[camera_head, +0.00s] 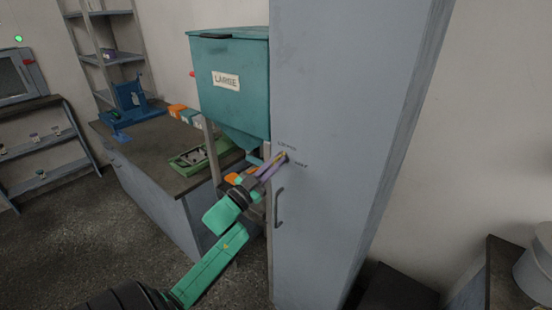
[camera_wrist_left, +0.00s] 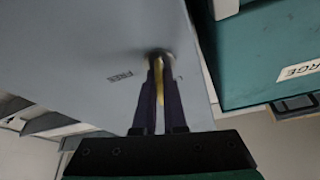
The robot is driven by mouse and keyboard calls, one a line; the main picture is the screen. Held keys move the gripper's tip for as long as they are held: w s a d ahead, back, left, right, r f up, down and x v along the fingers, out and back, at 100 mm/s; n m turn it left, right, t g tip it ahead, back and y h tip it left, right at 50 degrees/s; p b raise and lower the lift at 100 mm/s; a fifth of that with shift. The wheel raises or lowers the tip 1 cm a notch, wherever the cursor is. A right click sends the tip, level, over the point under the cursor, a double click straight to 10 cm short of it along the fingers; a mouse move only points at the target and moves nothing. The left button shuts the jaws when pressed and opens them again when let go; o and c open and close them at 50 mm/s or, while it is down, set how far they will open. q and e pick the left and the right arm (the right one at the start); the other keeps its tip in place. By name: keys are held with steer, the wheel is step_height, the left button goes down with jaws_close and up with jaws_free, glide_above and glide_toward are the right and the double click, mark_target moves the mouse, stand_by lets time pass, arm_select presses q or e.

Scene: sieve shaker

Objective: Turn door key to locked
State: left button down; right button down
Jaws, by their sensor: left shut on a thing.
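The key (camera_wrist_left: 159,84) is a thin yellow piece in the door lock of a tall grey cabinet (camera_head: 330,120). My left gripper (camera_head: 281,158) is at the lock on the cabinet's front, with its purple fingers closed around the key. In the left wrist view the fingers (camera_wrist_left: 160,85) stand on both sides of the key, tips at the dark lock. A label reading "FREE" (camera_wrist_left: 121,77) is on the door beside the lock. Small lettering also shows by the lock in the head view, too small to read surely. My right gripper is in neither view.
A door handle (camera_head: 279,207) is below the lock. A teal bin labelled "LARGE" (camera_head: 232,95) stands close left of the cabinet. A workbench (camera_head: 150,160) with a blue device (camera_head: 130,97) and a green tray (camera_head: 205,157) is further left. A dark table (camera_head: 510,262) is at lower right.

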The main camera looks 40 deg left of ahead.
arm_select(q)
steer(key=n+y+p, duration=0.1)
steer(key=n+y, duration=0.1)
steer(key=n, duration=0.2)
steer(key=shift+f, duration=0.1)
steer(key=shift+f+n+y+p, duration=0.1)
steer(key=shift+n+y+p, duration=0.45)
steer(key=shift+n, duration=0.25)
steer(key=shift+f+y, duration=0.1)
steer(key=shift+y, duration=0.15)
steer(key=c, duration=1)
jaws_free()
steer(key=b+v, duration=0.4)
steer(key=v, duration=1)
steer(key=shift+s+f+b, duration=0.2)
steer(key=shift+b, duration=0.2)
steer(key=shift+a+f, duration=0.1)
